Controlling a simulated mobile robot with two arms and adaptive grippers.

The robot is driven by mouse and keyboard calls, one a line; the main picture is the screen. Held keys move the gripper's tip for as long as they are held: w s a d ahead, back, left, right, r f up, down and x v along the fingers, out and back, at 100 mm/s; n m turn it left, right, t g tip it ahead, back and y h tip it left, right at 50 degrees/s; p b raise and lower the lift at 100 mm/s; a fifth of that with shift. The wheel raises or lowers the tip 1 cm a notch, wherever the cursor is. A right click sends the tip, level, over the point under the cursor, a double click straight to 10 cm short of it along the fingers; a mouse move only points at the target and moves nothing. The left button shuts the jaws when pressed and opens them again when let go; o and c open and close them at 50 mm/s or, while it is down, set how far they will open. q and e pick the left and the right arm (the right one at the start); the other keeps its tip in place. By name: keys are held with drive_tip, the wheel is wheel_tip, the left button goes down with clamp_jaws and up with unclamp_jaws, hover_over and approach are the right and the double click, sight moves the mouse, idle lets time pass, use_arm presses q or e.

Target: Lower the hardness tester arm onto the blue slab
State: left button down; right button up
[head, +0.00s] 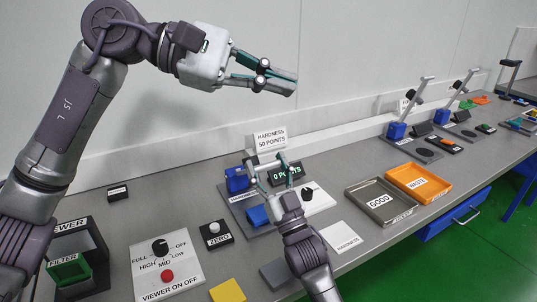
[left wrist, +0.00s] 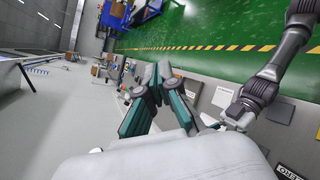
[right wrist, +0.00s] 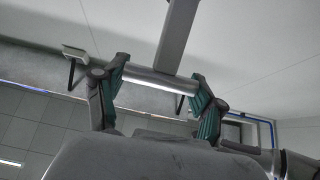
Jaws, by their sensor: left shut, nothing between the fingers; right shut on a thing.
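The blue slab (head: 258,215) lies in front of that block. My right gripper (head: 270,168) is above and behind the slab, partly covering the tester. In the right wrist view my right gripper (right wrist: 155,88) is shut on the tester arm's grey crossbar (right wrist: 160,83), with the arm's shaft (right wrist: 177,30) rising from it. The arm's contact with the slab is hidden. My left gripper (head: 292,82) is shut and empty, high above the counter.
A ZERO button box (head: 215,235), a viewer control panel (head: 165,270) and a yellow slab (head: 228,291) are left of and in front of the tester. A GOOD tray (head: 381,203) and an orange WASTE tray (head: 418,182) stand to the right. Similar testers (head: 397,130) stand farther back.

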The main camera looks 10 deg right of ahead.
use_arm(q)
drive_tip(key=d+f+m+t+y, duration=0.2)
drive_tip(key=d+f+y, duration=0.3)
drive_tip(key=d+f, duration=0.2)
drive_tip(key=m+t+y, duration=0.2)
drive_tip(key=t+y, duration=0.8)
drive_tip(key=y, duration=0.2)
hover_over(268, 166)
drive_tip(key=w, duration=0.2)
drive_tip(key=f, duration=0.9)
drive_tip(key=shift+s+a+f, duration=0.15)
drive_tip(key=shift+a+f, duration=0.15)
drive_tip(key=shift+s+d+f, duration=0.15)
drive_tip(key=shift+s+f, duration=0.15)
drive_tip(key=shift+f, duration=0.3)
drive_tip(key=shift+s+d+f, duration=0.1)
drive_tip(key=shift+s+f, duration=0.2)
drive_tip(key=shift+f, duration=0.25)
drive_tip(key=shift+s+f, duration=0.25)
drive_tip(key=shift+f, duration=0.3)
drive_tip(key=shift+s+d+f, duration=0.1)
